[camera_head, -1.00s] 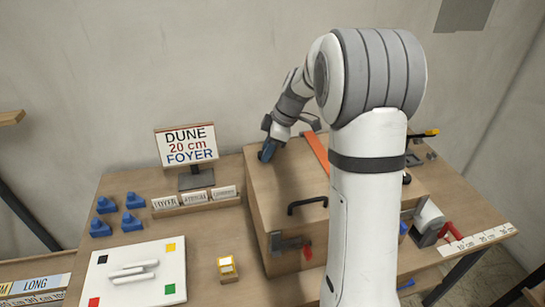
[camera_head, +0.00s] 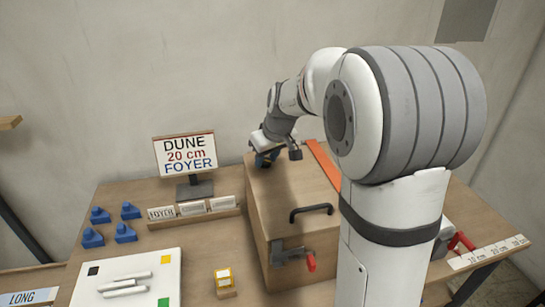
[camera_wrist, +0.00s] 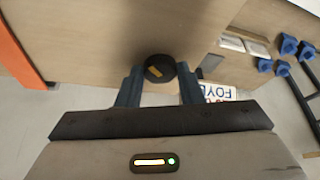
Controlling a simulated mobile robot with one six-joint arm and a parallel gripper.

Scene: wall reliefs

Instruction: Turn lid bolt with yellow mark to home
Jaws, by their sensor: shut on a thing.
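The lid bolt (camera_wrist: 160,68) is a dark round knob with a yellow mark on its top, at the middle of the wrist view. It sits on the wooden lid (camera_wrist: 90,50) of the box. My gripper (camera_wrist: 160,80) is shut on the bolt, one blue-grey finger on each side. The yellow mark slants slightly across the knob. In the head view my gripper (camera_head: 266,158) is at the back left corner of the box lid (camera_head: 290,190), and the bolt is hidden there.
An orange strip (camera_head: 323,165) lies along the lid, with a black handle (camera_head: 311,212) in front of it. A latch with a red grip (camera_head: 311,262) is on the box front. A sign (camera_head: 186,155) and blue pieces (camera_head: 125,232) stand at left.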

